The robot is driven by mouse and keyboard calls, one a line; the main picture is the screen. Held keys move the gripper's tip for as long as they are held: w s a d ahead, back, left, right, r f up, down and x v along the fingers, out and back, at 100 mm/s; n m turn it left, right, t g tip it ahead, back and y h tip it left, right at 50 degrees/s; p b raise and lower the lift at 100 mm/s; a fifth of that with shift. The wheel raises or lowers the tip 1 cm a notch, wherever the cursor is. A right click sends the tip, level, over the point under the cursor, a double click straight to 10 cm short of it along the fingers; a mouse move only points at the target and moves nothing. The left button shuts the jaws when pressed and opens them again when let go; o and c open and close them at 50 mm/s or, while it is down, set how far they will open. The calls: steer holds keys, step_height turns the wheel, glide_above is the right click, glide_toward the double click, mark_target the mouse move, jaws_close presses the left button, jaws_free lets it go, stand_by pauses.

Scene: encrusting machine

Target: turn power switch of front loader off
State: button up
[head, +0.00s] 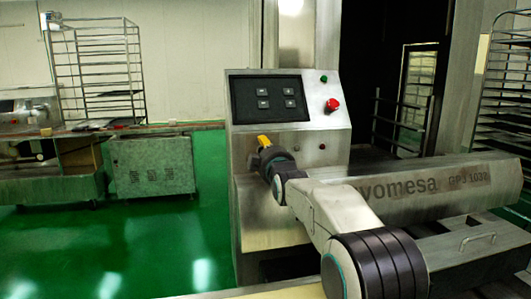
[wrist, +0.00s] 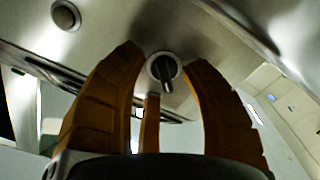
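The front loader's control panel (head: 292,140) is a sloped steel box in the middle of the head view. In the wrist view a dark rotary switch (wrist: 163,70) with a light pointer line and a metal ring is on a steel face. My gripper (head: 264,141) is at the lower left of the panel, its yellow fingers hiding what is behind them. In the wrist view my gripper (wrist: 163,62) is open, with the switch between its finger ends. Gaps show beside the switch; I cannot tell whether any finger touches it.
The panel carries a dark screen (head: 270,97), a red button (head: 332,105) and a green button (head: 324,79). A round metal button (wrist: 66,16) is near the switch. Wire racks (head: 100,70) stand at the back left. Green floor (head: 150,240) at left is clear.

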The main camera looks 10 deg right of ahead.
stand_by(0.3)
steer(key=s, duration=1.2)
stand_by(0.4)
steer(key=s+f+m+g+p, duration=0.2)
steer(key=s+g+p, duration=0.3)
steer(key=s, duration=0.7)
steer(key=s+f+m+g+p, duration=0.2)
steer(key=s+m+g+p, duration=0.2)
steer(key=s+p, duration=0.4)
steer(key=s+f+m+g+p, duration=0.2)
steer(key=s+g+p, duration=0.3)
steer(key=s, duration=1.1)
steer(key=shift+s+m+g+p, duration=0.25)
steer(key=shift+m+p, duration=0.35)
steer(key=shift+p, duration=0.4)
